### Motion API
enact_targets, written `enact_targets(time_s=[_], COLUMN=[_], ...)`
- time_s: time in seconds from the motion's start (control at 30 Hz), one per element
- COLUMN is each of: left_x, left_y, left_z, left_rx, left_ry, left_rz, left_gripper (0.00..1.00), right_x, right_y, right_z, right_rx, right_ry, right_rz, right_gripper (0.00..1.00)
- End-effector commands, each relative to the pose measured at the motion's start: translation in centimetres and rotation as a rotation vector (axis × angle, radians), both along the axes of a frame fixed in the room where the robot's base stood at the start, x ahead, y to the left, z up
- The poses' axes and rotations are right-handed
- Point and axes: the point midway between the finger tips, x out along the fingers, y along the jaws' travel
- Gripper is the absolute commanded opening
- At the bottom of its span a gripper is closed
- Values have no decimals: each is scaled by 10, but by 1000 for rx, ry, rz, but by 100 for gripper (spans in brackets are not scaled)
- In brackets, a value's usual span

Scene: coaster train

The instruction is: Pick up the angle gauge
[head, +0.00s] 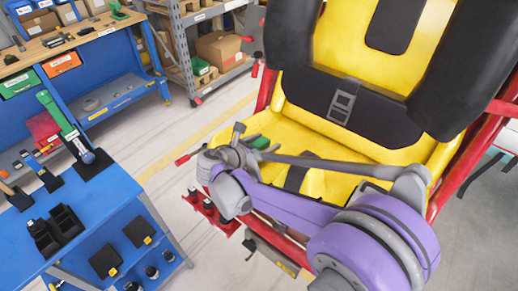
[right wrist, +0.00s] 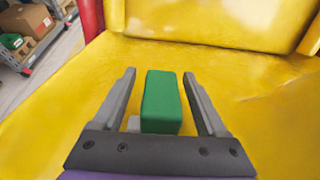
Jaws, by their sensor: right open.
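A green block-shaped piece (right wrist: 161,100), which seems to be the angle gauge, lies on the yellow seat (right wrist: 60,95). In the head view a small part of its green (head: 260,143) shows beside my right gripper (head: 243,142). In the right wrist view my right gripper (right wrist: 159,73) is open, with one finger on each side of the green piece. Gaps show between the piece and both fingers. A small light grey part (right wrist: 133,123) shows at its near left. Its near end is close to the gripper's palm. My left gripper is not in view.
The yellow seat has a black lap belt with a buckle (head: 342,103) and dark padded restraints (head: 470,60). Red frame tubes (head: 483,150) flank it. A blue tool cart (head: 95,210) stands at left, with a workbench and shelf (head: 205,45) behind. Open floor lies between.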

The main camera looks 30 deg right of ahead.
Motion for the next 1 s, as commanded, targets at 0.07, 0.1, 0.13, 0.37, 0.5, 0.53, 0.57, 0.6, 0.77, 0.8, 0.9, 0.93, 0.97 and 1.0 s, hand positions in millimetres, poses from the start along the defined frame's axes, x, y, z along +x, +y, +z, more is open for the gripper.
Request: enact_targets(time_s=[0.07,0.1,0.13,0.37,0.5,0.53,0.57,0.6,0.77,0.8,0.9,0.93,0.97,1.0], left_x=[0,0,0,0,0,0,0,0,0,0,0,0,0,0], left_y=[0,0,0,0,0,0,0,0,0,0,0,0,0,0], left_z=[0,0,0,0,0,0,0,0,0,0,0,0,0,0], left_rx=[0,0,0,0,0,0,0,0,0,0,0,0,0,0], left_ry=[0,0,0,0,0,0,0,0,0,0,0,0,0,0], left_rz=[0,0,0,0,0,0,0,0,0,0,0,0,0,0], left_gripper=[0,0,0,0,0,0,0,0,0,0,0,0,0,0], right_x=[1,1,1,0,0,0,0,0,0,0,0,0,0,0], right_y=[-1,-1,-1,-1,-1,-1,-1,-1,-1,-1,-1,-1,-1,-1], right_z=[-1,-1,-1,-1,-1,-1,-1,-1,-1,-1,-1,-1,0,1], right_rx=[0,0,1,1,1,1,1,1,1,0,0,0,0,0], right_ry=[0,0,0,0,0,0,0,0,0,0,0,0,0,0], right_rz=[1,1,1,1,1,1,1,1,1,1,1,1,1,1], right_gripper=[75,75,75,50,25,19,14,7,0,0,0,0,0,0])
